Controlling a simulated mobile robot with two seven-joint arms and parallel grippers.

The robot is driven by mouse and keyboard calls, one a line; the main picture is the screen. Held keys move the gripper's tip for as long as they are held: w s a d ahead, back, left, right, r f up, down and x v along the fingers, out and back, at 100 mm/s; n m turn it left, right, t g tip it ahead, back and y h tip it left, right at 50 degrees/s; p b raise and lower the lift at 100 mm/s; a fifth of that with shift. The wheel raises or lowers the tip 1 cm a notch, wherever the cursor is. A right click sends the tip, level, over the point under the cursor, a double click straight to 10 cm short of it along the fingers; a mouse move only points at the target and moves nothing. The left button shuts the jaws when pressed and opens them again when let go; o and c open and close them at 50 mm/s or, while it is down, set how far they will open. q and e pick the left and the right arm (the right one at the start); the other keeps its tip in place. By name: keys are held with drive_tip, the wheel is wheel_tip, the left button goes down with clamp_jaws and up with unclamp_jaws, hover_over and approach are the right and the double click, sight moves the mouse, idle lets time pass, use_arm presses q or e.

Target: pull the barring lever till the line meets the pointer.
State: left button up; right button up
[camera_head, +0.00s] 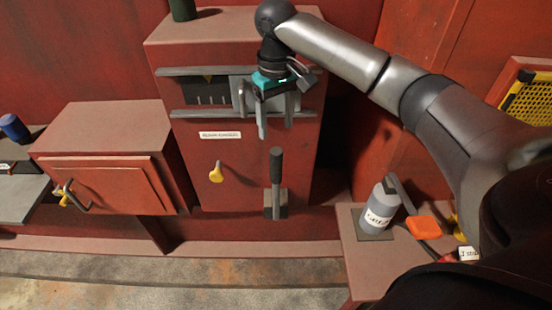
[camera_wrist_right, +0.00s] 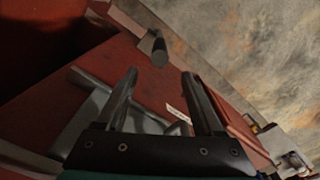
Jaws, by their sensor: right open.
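The barring lever (camera_head: 276,175) stands upright on the front of the red cabinet, with a dark round grip on top and a grey bracket at its foot. My right gripper (camera_head: 275,130) is open and points down, above the grip and apart from it. In the right wrist view the lever's grip (camera_wrist_right: 158,50) lies beyond the gap between the open fingers (camera_wrist_right: 159,75). The slotted window (camera_head: 205,91) above shows a dark face with pale marks and a yellowish patch. My gripper covers its right part; I cannot tell line from pointer. My left gripper is not seen.
A yellow knob (camera_head: 216,173) sticks out left of the lever, below a white label (camera_head: 220,134). A red box (camera_head: 105,165) with a handle stands at left. A grey bottle (camera_head: 380,208) and an orange item (camera_head: 423,228) are on the right side table (camera_head: 352,262).

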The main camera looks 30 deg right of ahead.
sight(276, 159)
wheel_tip(276, 159, down, 12)
drive_tip(key=shift+r+b, duration=0.1)
drive_tip(key=shift+b, duration=0.25)
clamp_jaws()
idle(0.5)
drive_tip(key=shift+r, duration=0.1)
idle(0.8)
